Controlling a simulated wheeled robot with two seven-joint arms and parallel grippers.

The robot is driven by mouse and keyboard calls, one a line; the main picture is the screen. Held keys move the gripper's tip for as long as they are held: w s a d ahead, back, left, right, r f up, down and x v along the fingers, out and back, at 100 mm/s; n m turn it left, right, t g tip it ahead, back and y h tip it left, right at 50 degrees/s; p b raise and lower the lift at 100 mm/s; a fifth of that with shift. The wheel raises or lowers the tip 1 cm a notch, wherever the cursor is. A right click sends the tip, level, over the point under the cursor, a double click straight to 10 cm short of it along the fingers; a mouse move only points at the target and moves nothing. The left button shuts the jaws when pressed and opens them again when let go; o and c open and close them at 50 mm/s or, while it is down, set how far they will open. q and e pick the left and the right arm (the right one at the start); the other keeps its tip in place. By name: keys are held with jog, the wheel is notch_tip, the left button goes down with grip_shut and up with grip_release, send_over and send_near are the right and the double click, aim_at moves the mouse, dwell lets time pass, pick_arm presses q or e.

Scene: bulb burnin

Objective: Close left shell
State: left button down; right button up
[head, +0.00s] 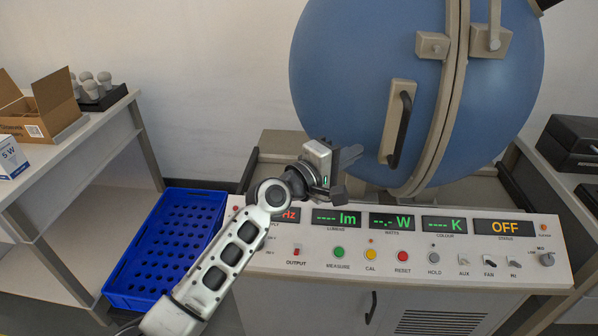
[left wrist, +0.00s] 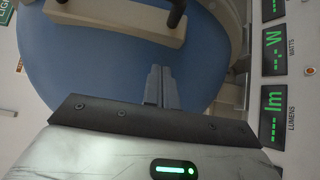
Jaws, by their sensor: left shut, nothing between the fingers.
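The left shell (head: 345,75) is the blue left half of a big sphere in the head view. Its rim meets the rim of the right shell (head: 510,85) along a near-vertical seam, with no clear gap showing. A dark bar handle (head: 401,128) stands on a beige plate on the left shell. My left gripper (head: 350,170) is shut and empty, left of and below the handle and apart from it. In the left wrist view its closed fingers (left wrist: 160,86) show against the blue shell (left wrist: 100,65), with the handle plate (left wrist: 120,20) beyond them. My right gripper is not in view.
A control panel (head: 400,262) with green readouts and an orange OFF display lies below the sphere. A blue perforated crate (head: 165,245) is at lower left. A bench (head: 95,130) at left holds an open carton (head: 45,110) and bulbs. Dark cases (head: 575,140) stand at right.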

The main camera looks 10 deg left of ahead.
pick_arm(q)
jog(key=w+a+v, duration=0.1)
jog(key=v, duration=1)
jog(key=s+a+f+m+g+y, duration=0.1)
jog(key=s+a+f+m+y, duration=0.1)
jog(key=s+f, duration=0.5)
jog(key=s+a+f+m+g+y, duration=0.1)
jog(key=s+a+f+m+y, duration=0.1)
jog(key=s+f+m+y, duration=0.2)
jog(key=s+a+f+m+g+y, duration=0.1)
jog(key=s+a+f+m+y, duration=0.1)
jog(key=s+f+m, duration=0.4)
jog(key=s+a+f, duration=0.1)
jog(key=s+f, duration=0.4)
jog(key=f, duration=0.3)
jog(key=shift+s+y, duration=0.35)
jog(key=shift+y, duration=0.05)
jog(key=shift+a, duration=0.1)
